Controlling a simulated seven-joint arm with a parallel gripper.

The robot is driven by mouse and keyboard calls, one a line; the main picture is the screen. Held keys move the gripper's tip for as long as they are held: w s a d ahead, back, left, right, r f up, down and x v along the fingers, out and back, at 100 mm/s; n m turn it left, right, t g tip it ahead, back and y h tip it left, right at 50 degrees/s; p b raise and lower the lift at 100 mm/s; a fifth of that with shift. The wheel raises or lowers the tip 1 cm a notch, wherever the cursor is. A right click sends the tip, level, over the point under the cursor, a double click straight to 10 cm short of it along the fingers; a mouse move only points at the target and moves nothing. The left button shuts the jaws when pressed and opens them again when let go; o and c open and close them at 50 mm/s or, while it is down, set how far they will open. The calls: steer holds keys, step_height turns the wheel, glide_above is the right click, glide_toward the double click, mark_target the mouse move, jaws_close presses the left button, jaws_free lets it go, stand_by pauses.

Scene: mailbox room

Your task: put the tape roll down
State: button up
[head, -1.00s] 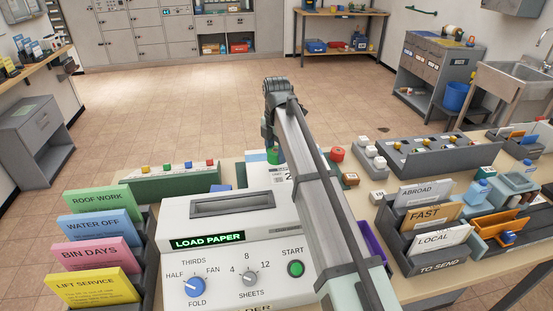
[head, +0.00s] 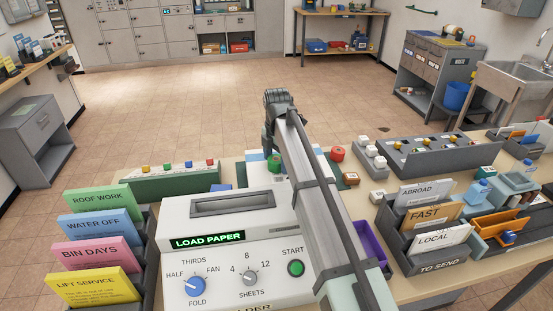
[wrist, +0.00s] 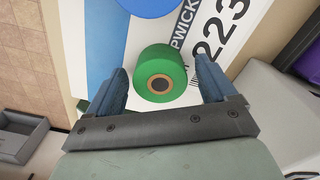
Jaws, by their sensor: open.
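The green tape roll (wrist: 160,75) shows between the two fingers of my gripper (wrist: 162,80) in the wrist view. Its brown core faces the camera. The fingers are apart, with gaps visible on both sides of the roll. Under it is a white and blue printed sheet or parcel (wrist: 222,18) with large digits; I cannot tell whether the roll rests on it. In the head view only part of the green roll (head: 274,164) shows behind the white machine, beside my arm, which hides the rest.
The white folding machine (head: 235,240) stands in front. A red roll (head: 337,154) lies to the right of my arm. A round blue thing (wrist: 150,5) is just beyond the green roll. A purple tray (head: 371,243) and a grey letter rack (head: 440,267) stand at right.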

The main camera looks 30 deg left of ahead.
mark_target(277, 159)
step_height(277, 159, up, 12)
steer(key=shift+r, duration=0.15)
stand_by(0.7)
stand_by(4.0)
steer(key=shift+o, duration=0.7)
steer(key=shift+d, duration=0.1)
steer(key=shift+o, duration=0.8)
steer(key=w+d+m, duration=0.2)
steer(key=w+d, duration=0.8)
steer(key=shift+d+r, duration=0.15)
steer(key=shift+d, duration=0.15)
steer(key=w+d+r+m, duration=0.15)
steer(key=w+d, duration=0.35)
steer(key=d, duration=0.6)
steer(key=w+d+m, duration=0.2)
steer(key=w+d, duration=0.3)
steer(key=d, duration=0.6)
steer(key=w+d+r+m, duration=0.1)
steer(key=w+d, duration=0.5)
steer(key=d, duration=0.4)
step_height(277, 159, down, 10)
steer(key=n, duration=0.1)
steer(key=shift+s, duration=0.4)
